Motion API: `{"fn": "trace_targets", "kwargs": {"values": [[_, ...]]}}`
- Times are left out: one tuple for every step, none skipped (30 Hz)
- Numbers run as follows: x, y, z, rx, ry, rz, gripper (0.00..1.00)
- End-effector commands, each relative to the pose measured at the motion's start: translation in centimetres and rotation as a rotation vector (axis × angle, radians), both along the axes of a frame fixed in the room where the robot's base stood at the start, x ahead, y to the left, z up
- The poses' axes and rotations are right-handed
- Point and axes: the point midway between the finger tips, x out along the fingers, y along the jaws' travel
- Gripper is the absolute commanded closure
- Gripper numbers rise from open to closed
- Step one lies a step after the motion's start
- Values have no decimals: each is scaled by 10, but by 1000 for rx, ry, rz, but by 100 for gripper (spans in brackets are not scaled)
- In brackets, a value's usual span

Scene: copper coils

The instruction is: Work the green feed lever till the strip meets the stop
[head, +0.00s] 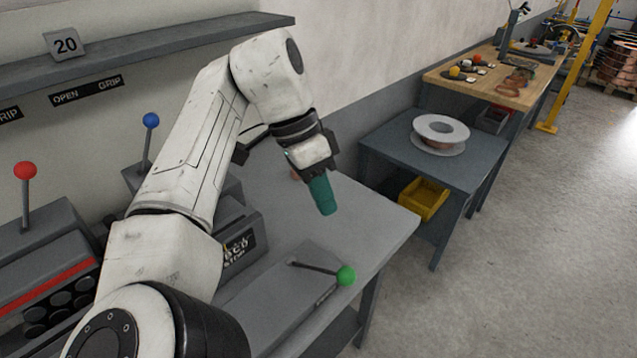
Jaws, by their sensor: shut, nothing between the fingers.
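The green feed lever (346,275) is a ball knob on a dark rod, set on a low grey housing (275,298) near the table's right edge. The rod leans to the right. My gripper (325,208), with teal fingers, is shut and empty. In the picture it is above and slightly left of the green knob, apart from it. A small copper-coloured bit (296,175) shows just left of my gripper; I cannot tell whether it is the strip. I cannot make out the stop; my arm hides part of the machine.
A blue-knobbed lever (151,121) and a red-knobbed lever (25,171) stand to the left. The grey tabletop (375,215) is clear right of my gripper. A side table (390,140) holds a spool (440,128).

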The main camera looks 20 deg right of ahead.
Motion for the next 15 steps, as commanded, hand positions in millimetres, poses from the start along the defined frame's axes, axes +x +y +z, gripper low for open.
{"fn": "trace_targets", "kwargs": {"values": [[-4, -2, -8, 0, 3, 0, 100], [-6, -3, -14, 1, 2, 0, 100], [-8, -5, -21, 1, 3, -1, 100], [-10, -6, -27, 0, 2, 0, 100], [-12, -7, -32, 1, 3, 0, 100], [-14, -9, -39, 0, 2, 0, 100], [-16, -10, -44, 1, 3, -1, 100], [-18, -12, -49, 0, 2, 0, 100], [-24, -8, -50, 1, 0, 1, 100], [-28, -7, -53, 1, 0, 1, 100], [-31, -7, -55, 1, -1, 0, 100], [-35, -6, -58, 1, 1, 0, 100], [-38, -5, -60, 1, 0, 0, 100], [-40, -5, -61, 1, 0, 0, 100], [-43, -5, -64, 1, 0, 1, 100]]}}
